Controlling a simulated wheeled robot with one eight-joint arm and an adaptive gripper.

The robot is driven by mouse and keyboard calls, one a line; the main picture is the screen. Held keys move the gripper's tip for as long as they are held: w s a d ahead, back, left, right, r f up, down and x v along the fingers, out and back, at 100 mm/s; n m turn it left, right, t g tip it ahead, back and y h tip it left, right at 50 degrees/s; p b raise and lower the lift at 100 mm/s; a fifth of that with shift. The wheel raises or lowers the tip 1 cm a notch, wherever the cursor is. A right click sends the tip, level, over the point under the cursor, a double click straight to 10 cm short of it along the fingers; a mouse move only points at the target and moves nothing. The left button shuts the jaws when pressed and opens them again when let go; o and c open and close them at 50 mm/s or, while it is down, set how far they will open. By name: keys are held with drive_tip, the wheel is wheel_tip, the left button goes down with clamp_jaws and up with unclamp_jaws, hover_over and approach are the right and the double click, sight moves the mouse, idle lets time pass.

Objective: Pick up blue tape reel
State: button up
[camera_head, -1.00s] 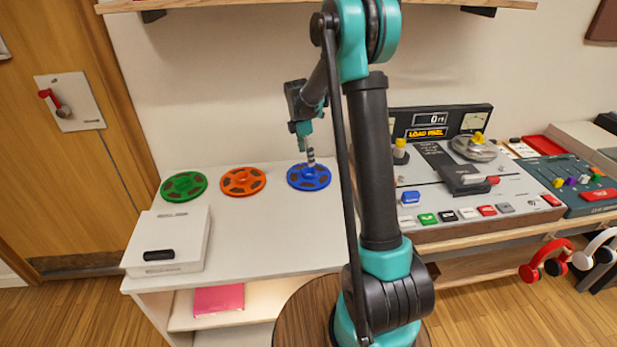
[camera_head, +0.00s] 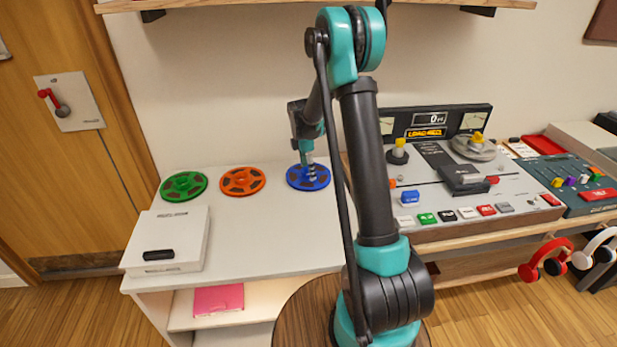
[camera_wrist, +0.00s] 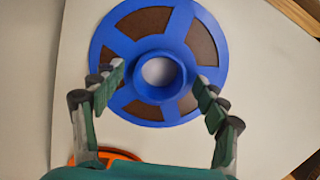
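The blue tape reel (camera_head: 308,177) lies flat on the white counter, to the right of the orange reel. In the wrist view the blue reel (camera_wrist: 158,60) has a raised round hub with a pale centre hole. My gripper (camera_head: 308,172) is right over the blue reel, pointing down. In the wrist view my gripper (camera_wrist: 162,92) is open, one finger on each side of the hub. The fingers overlap the reel's face in the picture, with gaps to the hub. Whether the tips touch the reel cannot be told.
An orange reel (camera_head: 243,181) and a green reel (camera_head: 184,186) lie to the left. A white box (camera_head: 166,240) sits at the counter's front left. A tape machine (camera_head: 470,190) stands to the right. The counter's front middle (camera_head: 265,238) is clear. A shelf (camera_head: 240,4) hangs above.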

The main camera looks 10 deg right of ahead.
drive_tip(key=c, duration=1.3)
drive_tip(key=shift+r, duration=0.1)
wheel_tip(320, 180, up, 20)
drive_tip(key=shift+f, duration=0.1)
